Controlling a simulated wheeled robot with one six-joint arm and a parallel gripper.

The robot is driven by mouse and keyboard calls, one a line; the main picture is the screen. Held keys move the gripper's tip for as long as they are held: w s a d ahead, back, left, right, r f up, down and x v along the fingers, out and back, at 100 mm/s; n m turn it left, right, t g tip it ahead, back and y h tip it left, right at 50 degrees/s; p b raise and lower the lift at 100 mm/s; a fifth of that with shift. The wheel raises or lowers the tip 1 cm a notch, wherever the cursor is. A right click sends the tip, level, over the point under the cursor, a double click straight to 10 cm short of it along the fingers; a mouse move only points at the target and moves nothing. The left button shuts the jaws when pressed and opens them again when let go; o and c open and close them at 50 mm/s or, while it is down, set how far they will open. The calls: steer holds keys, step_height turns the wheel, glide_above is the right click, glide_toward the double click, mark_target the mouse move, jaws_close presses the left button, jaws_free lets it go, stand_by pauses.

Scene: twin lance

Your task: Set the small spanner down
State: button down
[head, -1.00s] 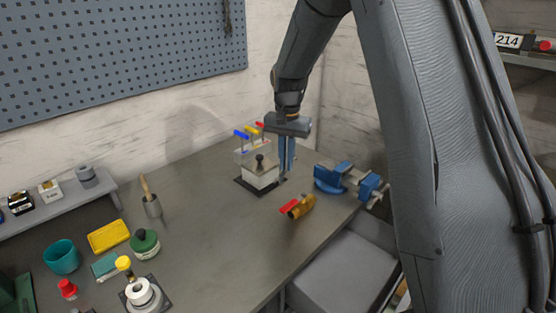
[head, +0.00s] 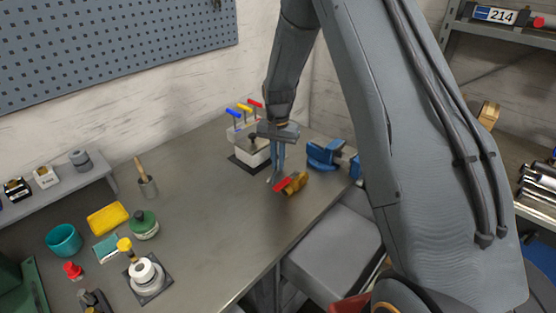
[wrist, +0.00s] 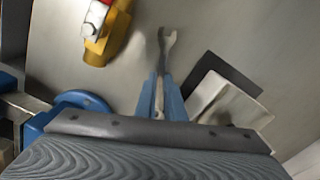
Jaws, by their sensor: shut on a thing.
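The small spanner (wrist: 166,42) is a thin grey metal tool with an open-jaw end. In the wrist view it sticks out from between the blue fingers of my gripper (wrist: 163,98), which are shut on it. In the head view my gripper (head: 277,168) points down over the bench, and the spanner (head: 270,180) shows faintly at the fingertips. It is close to the bench top (head: 215,210); I cannot tell whether it touches.
A yellow valve with a red handle (head: 293,183) lies just right of my gripper. A white block on a dark base (head: 245,160) stands behind left. A blue vise (head: 325,156) is to the right, near the bench edge. The middle of the bench is clear.

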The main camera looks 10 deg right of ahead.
steer(key=shift+f, duration=0.25)
steer(key=c, duration=1.8)
jaws_free()
steer(key=shift+c, duration=0.2)
step_height(320, 180, up, 12)
steer(key=b, duration=0.4)
steer(key=s+n, duration=0.1)
steer(key=s, duration=0.3)
steer(key=s+n, duration=0.1)
steer(key=s, duration=0.3)
steer(key=s+n, duration=0.1)
steer(key=s, duration=0.3)
steer(key=shift+s+d+t, duration=0.15)
steer(key=shift+d+t, duration=0.15)
steer(key=shift+d, duration=0.1)
steer(key=s+f+n, duration=0.2)
steer(key=s+n, duration=0.1)
steer(key=s, duration=1.1)
steer(key=shift+s+d+n+t, duration=0.25)
steer(key=shift+s+n+t, duration=0.15)
steer(key=shift+f, duration=0.1)
